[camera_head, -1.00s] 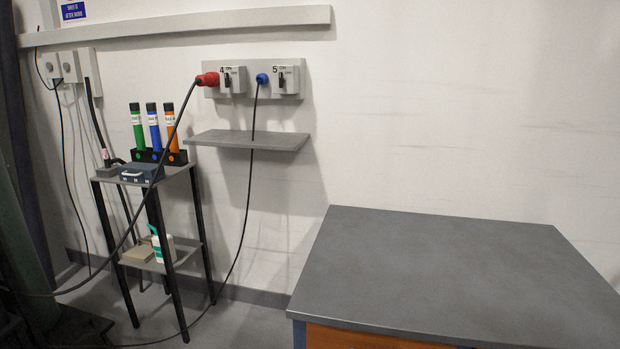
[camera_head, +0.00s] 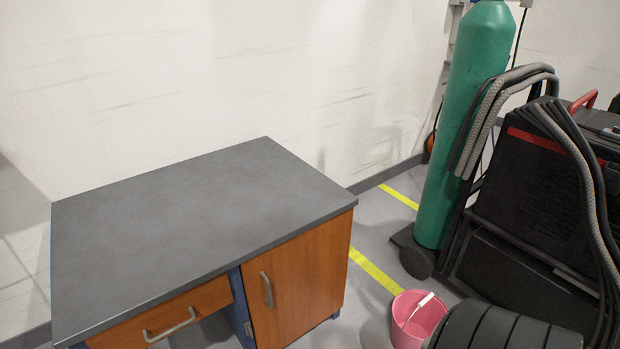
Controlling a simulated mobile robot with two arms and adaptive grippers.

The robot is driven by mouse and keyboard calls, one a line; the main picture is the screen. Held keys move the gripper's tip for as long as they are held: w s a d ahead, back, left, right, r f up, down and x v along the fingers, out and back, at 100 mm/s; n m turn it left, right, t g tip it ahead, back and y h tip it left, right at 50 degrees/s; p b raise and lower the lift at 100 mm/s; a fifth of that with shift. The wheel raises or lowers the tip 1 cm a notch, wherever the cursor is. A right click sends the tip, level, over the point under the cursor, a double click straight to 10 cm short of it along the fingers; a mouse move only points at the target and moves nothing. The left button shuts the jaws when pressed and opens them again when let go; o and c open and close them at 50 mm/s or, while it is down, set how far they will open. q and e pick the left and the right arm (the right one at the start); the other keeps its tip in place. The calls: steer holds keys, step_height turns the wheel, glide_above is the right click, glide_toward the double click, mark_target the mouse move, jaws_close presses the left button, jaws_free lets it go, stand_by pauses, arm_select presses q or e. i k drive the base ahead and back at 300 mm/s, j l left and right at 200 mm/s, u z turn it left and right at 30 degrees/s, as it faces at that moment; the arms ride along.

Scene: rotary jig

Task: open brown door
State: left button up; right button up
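The brown door (camera_head: 305,278) is on the right front of a desk with a grey top (camera_head: 190,220). The door looks closed, flush in the blue cabinet frame. Its metal handle (camera_head: 266,289) is a vertical bar near the door's left edge. A brown drawer (camera_head: 165,318) with a horizontal metal handle (camera_head: 170,325) is to the left, under the desk top. Neither of my grippers shows in the head view.
A pink bucket (camera_head: 416,322) stands on the floor right of the desk. A green gas cylinder (camera_head: 462,130) and a black machine with hoses (camera_head: 535,190) stand further right. A black ribbed object (camera_head: 500,328) is at the bottom right. The desk top is bare.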

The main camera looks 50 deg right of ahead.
mark_target(291, 288)
steer(key=z, duration=1.45)
